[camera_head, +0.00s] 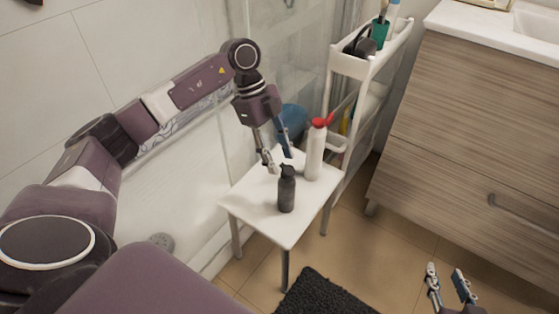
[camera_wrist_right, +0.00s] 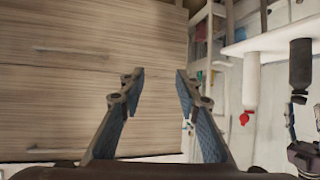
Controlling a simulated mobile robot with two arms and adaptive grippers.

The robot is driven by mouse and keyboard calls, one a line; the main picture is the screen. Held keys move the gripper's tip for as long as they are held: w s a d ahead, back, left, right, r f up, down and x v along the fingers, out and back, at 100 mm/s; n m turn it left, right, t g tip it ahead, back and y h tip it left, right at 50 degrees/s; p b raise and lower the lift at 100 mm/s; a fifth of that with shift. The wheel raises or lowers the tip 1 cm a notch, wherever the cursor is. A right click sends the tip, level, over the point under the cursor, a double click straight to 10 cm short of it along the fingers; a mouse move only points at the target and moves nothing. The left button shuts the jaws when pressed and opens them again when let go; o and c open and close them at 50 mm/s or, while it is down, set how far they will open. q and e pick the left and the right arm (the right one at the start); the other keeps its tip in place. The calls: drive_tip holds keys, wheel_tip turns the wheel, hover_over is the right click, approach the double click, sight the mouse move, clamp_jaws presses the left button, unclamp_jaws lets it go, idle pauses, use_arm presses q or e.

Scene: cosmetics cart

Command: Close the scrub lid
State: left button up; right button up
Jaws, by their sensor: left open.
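A dark grey bottle (camera_head: 287,191) with a black top stands upright on a small white table (camera_head: 295,226). A white bottle (camera_head: 314,155) with a red lid (camera_head: 322,121) stands upright behind it to the right; the red lid seems to have a part sticking up to the right. I cannot tell which bottle is the scrub. My left gripper (camera_head: 278,157) is open, with its fingers pointing down just above and behind the dark bottle's top. My right gripper (camera_head: 445,270) is open and empty in front of the wooden cabinet. The right wrist view shows the white bottle (camera_wrist_right: 250,88) and dark bottle (camera_wrist_right: 300,63) upside down.
A white cart (camera_head: 354,66) holding several items stands behind the table. A wooden cabinet (camera_head: 460,130) with a washbasin is at the right. A dark mat (camera_head: 325,294) lies on the floor in front of the table. The front of the tabletop is clear.

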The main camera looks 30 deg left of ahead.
use_arm(q)
drive_tip(key=shift+d+f, duration=0.2)
drive_tip(key=shift+f, duration=0.2)
use_arm(e)
drive_tip(key=shift+w+a+r+t, duration=0.2)
drive_tip(key=shift+w+r+t, duration=0.2)
drive_tip(key=shift+r, duration=0.2)
use_arm(q)
drive_tip(key=shift+c, duration=0.5)
clamp_jaws()
drive_tip(key=h+p, duration=0.1)
drive_tip(key=a+f+h+p, duration=0.1)
drive_tip(key=h, duration=0.1)
use_arm(e)
drive_tip(key=s+d+f+g+h, duration=0.1)
drive_tip(key=s+d+f+g, duration=0.2)
drive_tip(key=s+f+g, duration=0.3)
drive_tip(key=s+f, duration=0.2)
drive_tip(key=s, duration=0.1)
drive_tip(key=shift+s+d+f, duration=0.15)
drive_tip(key=shift+s+d, duration=0.05)
drive_tip(key=shift+d, duration=0.1)
use_arm(q)
drive_tip(key=shift+o, duration=0.5)
unclamp_jaws()
